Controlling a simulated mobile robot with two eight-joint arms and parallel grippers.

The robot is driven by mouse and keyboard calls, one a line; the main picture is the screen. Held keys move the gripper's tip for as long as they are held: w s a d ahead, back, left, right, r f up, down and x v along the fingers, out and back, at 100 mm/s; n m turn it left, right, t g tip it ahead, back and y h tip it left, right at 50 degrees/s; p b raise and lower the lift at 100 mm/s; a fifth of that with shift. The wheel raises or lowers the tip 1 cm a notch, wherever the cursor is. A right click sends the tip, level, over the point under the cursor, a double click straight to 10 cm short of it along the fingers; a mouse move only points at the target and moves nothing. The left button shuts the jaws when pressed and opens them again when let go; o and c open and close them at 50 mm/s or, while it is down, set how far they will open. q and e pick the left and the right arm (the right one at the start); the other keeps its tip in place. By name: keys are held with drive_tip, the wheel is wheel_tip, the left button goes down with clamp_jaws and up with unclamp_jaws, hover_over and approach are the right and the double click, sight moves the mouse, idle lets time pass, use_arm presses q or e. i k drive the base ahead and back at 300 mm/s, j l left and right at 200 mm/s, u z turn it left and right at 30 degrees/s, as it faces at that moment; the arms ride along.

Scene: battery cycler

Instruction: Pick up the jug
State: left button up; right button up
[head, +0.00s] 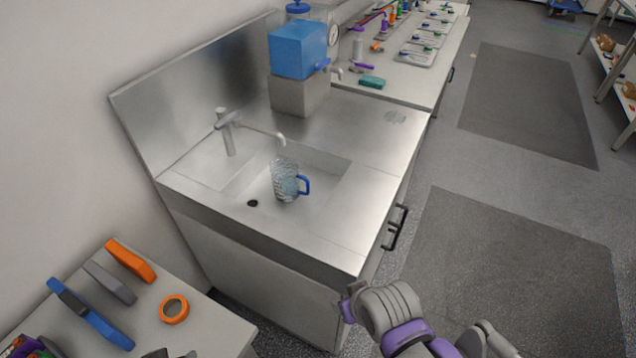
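The jug (284,180) is clear, patterned, with a blue handle on its right side. It stands in the steel sink basin (318,162), under the end of the tap spout. A grey and purple arm of mine comes in at the bottom, right of centre. Its end, my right gripper (347,303), is by the front corner of the sink unit, well apart from the jug. Its fingers are too unclear to tell if open or shut. I cannot make out my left gripper. Nothing touches the jug but the sink.
The tap (229,133) stands behind the basin. A blue tank (298,50) with a spigot sits on a grey block at the back. A side table (211,325) at lower left bears orange, grey and blue items. The dark floor mat (520,270) at right is clear.

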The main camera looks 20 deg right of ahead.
sight(285, 172)
drive_tip(key=l+u, duration=0.65)
drive_tip(key=u, duration=0.15)
drive_tip(key=l+u, duration=0.3)
drive_tip(key=u, duration=0.15)
drive_tip(key=k+j, duration=0.05)
